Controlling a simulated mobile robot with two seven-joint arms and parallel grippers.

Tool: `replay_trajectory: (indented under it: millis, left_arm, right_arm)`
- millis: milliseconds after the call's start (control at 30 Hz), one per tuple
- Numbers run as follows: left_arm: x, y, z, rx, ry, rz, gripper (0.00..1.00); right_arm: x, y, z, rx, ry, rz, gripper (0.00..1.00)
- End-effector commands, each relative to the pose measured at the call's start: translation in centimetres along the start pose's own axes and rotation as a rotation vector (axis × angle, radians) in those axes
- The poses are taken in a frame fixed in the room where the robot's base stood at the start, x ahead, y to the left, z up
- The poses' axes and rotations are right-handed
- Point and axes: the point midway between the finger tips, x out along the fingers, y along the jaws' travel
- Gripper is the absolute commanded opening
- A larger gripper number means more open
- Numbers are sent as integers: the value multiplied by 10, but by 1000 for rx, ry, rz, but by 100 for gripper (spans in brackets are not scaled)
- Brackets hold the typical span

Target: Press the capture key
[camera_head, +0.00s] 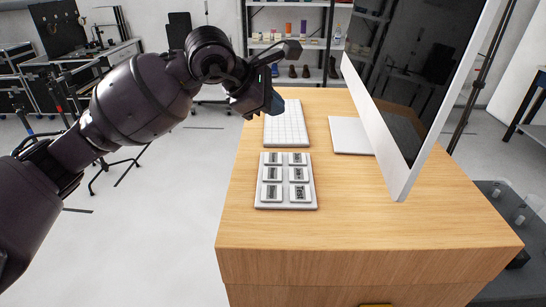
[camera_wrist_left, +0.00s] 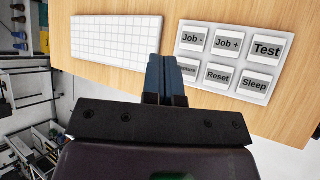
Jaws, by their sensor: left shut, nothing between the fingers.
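A white keypad (camera_head: 286,204) with grey labelled keys lies on the wooden desk; it also shows in the wrist view (camera_wrist_left: 236,88). The capture key (camera_wrist_left: 189,69) is at the keypad's lower left in the wrist view, its label partly hidden behind my fingers. In the head view the matching key (camera_head: 275,158) is at the far left corner, its label too small to read. My left gripper (camera_head: 277,106) is shut and empty, above the desk near the keyboard and beyond the keypad. Its blue-grey fingertips (camera_wrist_left: 163,58) appear between keyboard and keypad. My right gripper is not in view.
A white keyboard (camera_head: 286,130) lies behind the keypad. A large monitor (camera_head: 420,80) on a white base (camera_head: 350,135) stands to the right. The front of the wooden desk (camera_head: 370,220) is clear. Shelves (camera_head: 295,45) stand in the background.

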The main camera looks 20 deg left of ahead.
Motion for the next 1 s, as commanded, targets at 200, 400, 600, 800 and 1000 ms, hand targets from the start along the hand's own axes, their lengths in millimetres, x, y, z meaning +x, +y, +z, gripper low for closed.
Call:
replay_trajectory:
  millis: [200,400,600,800,1000]
  left_arm:
    - [7,-5,-5,-1,-1,-2,0]
    - [21,-16,-15,-1,-1,-3,0]
    - [38,-28,-27,-1,-1,-2,0]
    - [55,-40,-40,0,-1,-2,0]
    - [62,-45,-45,0,-1,-1,0]
  right_arm:
    - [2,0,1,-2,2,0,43]
    - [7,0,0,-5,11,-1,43]
    - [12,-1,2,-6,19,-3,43]
    - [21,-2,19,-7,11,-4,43]
    - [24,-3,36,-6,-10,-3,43]
